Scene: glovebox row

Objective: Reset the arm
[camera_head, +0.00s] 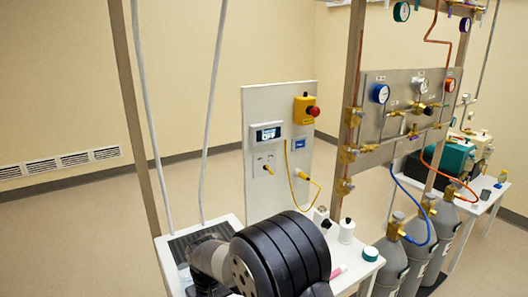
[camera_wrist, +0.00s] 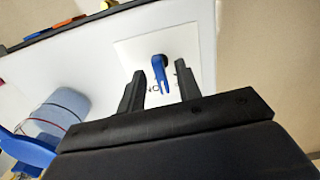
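My gripper (camera_wrist: 160,69) shows in the wrist view with its two dark fingers apart, so it is open. A blue lever or handle (camera_wrist: 160,68) on a white square plate (camera_wrist: 188,42) shows between the fingertips. Whether the fingers touch it I cannot tell. Dark lettering beside the handle is partly hidden by a finger. In the head view my arm (camera_head: 280,255) fills the bottom middle, and my gripper is not seen there.
An upright white panel (camera_head: 256,187) carries a lit display (camera_head: 268,133) and a yellow box with a red button (camera_head: 306,108). Grey gas cylinders (camera_head: 390,265) stand at the right below a gauge board (camera_head: 403,95). Small bottles stand on the bench beside my arm. Open floor lies at left.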

